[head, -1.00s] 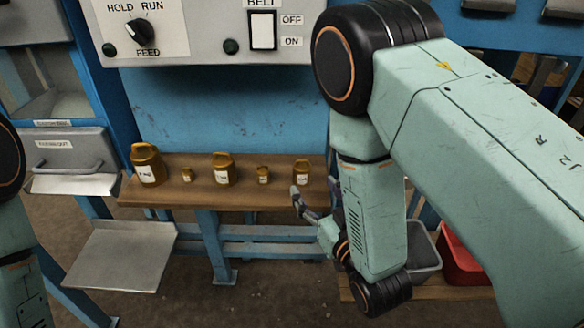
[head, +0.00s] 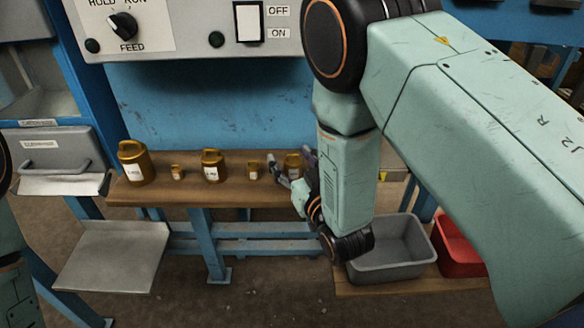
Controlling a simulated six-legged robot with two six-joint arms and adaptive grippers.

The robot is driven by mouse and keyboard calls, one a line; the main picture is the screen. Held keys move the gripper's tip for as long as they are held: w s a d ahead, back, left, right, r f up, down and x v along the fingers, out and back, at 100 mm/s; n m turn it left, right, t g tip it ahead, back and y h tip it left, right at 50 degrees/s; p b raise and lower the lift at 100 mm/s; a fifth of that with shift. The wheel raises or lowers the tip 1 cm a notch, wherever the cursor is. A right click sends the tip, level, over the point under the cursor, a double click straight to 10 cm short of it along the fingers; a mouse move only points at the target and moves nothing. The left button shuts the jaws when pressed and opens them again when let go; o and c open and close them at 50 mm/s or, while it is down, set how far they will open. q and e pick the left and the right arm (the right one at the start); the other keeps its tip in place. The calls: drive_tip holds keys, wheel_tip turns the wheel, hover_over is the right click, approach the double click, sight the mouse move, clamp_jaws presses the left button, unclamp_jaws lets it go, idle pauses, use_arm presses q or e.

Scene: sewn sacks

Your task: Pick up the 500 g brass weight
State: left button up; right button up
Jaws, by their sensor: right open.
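Several brass weights with white labels stand upright in a row on a wooden shelf (head: 235,198). The label print is too small to read surely, so I cannot confirm which one is 500 g. The rightmost is a medium-sized brass weight (head: 293,163). My right gripper (head: 290,166) is open at this weight, one finger showing to its left and one to its right. I cannot tell whether the fingers touch it. The gripper hides its lower part. My left gripper is out of view; only part of my left arm shows at the left edge.
A small brass weight (head: 253,171) stands close left of the right gripper. Further left are a larger weight (head: 212,166), another small one (head: 177,172) and the largest (head: 136,163). A grey bin (head: 385,270) and a red bin (head: 459,250) are below right. A control panel (head: 185,25) is above.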

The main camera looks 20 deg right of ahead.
drive_tip(key=shift+s+d, duration=0.1)
drive_tip(key=shift+d, duration=0.1)
drive_tip(key=c, duration=0.5)
drive_tip(key=shift+a, duration=0.15)
drive_tip(key=c, duration=0.5)
clamp_jaws()
